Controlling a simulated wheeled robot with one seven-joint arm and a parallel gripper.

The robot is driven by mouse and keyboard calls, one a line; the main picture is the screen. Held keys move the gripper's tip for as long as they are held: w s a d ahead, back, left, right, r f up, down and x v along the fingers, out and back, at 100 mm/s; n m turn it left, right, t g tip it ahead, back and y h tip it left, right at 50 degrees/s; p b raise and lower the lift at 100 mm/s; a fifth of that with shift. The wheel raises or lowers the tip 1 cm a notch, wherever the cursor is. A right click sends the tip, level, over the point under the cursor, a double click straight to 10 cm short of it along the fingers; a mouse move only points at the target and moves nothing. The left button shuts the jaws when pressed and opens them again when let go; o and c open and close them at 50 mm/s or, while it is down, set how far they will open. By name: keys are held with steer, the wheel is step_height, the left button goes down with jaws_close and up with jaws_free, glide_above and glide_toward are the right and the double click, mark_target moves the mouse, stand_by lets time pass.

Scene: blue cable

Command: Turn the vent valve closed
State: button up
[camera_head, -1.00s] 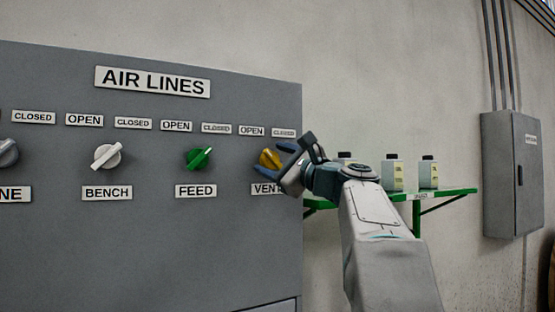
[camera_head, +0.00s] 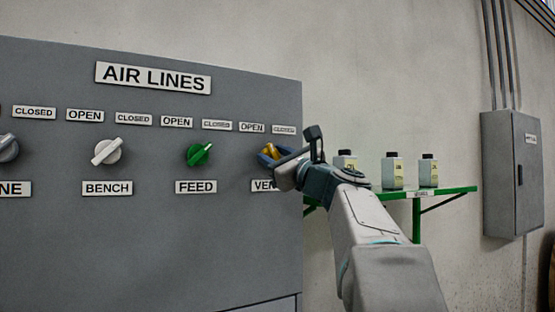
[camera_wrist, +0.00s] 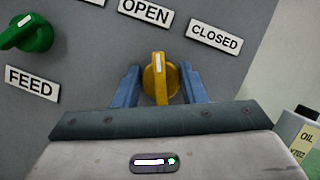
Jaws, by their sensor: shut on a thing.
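The vent valve is a yellow knob (camera_head: 269,151) at the right end of the grey panel, above the partly hidden VENT label (camera_head: 264,186). In the wrist view the yellow knob (camera_wrist: 160,80) has a white mark pointing straight up, between the OPEN label (camera_wrist: 146,12) and the CLOSED label (camera_wrist: 214,38). My gripper (camera_head: 272,157) is at the knob, with its blue fingers on either side of the handle. In the wrist view my gripper (camera_wrist: 160,88) is shut on it. My gripper hides part of the knob in the head view.
The green FEED knob (camera_head: 198,154) and white BENCH knob (camera_head: 106,152) are to the left on the panel (camera_head: 150,240). A green shelf (camera_head: 455,190) with bottles (camera_head: 392,172) is to the right, near my arm. A grey wall box (camera_head: 511,175) stands farther right.

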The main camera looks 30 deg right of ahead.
steer(key=m+h, duration=0.1)
steer(key=m, duration=0.1)
steer(key=m+h, duration=0.2)
steer(key=m, duration=0.1)
steer(key=shift+f+m+t, duration=0.1)
steer(key=shift+m+t, duration=0.2)
steer(key=shift+t, duration=0.1)
steer(key=m+h, duration=0.1)
steer(key=m, duration=0.1)
steer(key=m+h, duration=0.1)
steer(key=m, duration=0.2)
steer(key=shift+h, duration=0.4)
steer(key=m+h, duration=0.1)
steer(key=m, duration=0.2)
steer(key=m+g+h+p, duration=0.1)
steer(key=m+h, duration=0.1)
steer(key=m, duration=0.1)
steer(key=shift+m+g+h+p, duration=0.4)
steer(key=shift+m+h+p, duration=0.15)
steer(key=shift+m, duration=1.05)
steer(key=o, duration=1)
steer(key=shift+s, duration=0.1)
